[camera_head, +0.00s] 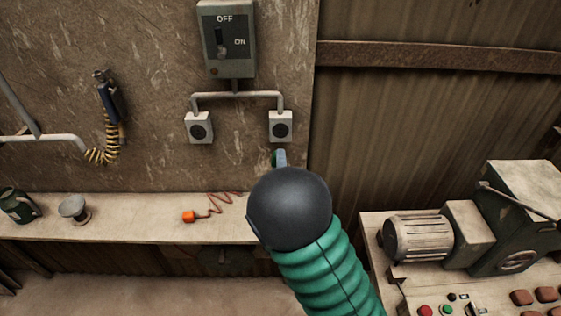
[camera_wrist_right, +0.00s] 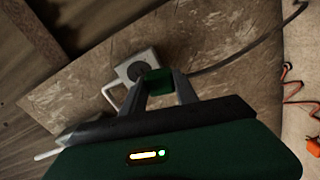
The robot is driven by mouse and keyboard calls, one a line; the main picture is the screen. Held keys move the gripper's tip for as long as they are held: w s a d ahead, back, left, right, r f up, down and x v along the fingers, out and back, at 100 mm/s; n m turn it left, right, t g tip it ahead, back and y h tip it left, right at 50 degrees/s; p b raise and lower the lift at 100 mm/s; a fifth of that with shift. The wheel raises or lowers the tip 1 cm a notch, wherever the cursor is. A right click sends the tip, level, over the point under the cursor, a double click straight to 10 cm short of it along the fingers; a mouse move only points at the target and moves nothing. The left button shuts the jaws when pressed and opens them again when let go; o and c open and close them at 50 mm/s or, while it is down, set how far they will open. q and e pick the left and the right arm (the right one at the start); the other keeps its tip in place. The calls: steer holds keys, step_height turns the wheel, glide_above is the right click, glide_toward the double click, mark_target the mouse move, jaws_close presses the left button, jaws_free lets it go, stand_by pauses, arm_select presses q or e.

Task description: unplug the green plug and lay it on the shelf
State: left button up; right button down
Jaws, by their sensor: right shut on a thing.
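The green plug (camera_wrist_right: 159,83) is between the fingers of my right gripper (camera_wrist_right: 161,90) in the right wrist view. In the head view, only a green sliver of the plug (camera_head: 274,158) shows beside the right gripper's grey finger (camera_head: 281,158); my black wrist hides the rest. My right gripper is shut on the plug, just below the right socket (camera_head: 281,126). The socket's round dark face shows uncovered, and the plug looks apart from it. The shelf (camera_head: 130,227) runs along the wall below. My left gripper is not in view.
An orange plug (camera_head: 188,216) with a coiled cord, a grey knob-like object (camera_head: 74,209) and a dark green mug (camera_head: 17,205) are on the shelf. A left socket (camera_head: 199,127) and switch box (camera_head: 228,40) are on the wall. A machine (camera_head: 420,238) stands at right.

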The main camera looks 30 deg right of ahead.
steer(key=f+m+b, duration=0.5)
steer(key=f+b, duration=0.1)
steer(key=b, duration=0.1)
steer(key=w+a+f+m+b, duration=0.1)
steer(key=f+m+b, duration=0.4)
steer(key=f+b, duration=0.1)
steer(key=w+a+f+m+b, duration=0.1)
steer(key=f+m+b, duration=0.4)
steer(key=f+b, duration=0.2)
steer(key=shift+w+a+f+b, duration=0.15)
steer(key=shift+a+b, duration=0.1)
steer(key=shift+b, duration=0.55)
step_height(320, 180, down, 5)
steer(key=b, duration=0.4)
steer(key=shift+r, duration=0.2)
steer(key=c, duration=0.9)
jaws_free()
steer(key=shift+o, duration=0.2)
steer(key=shift+r, duration=0.1)
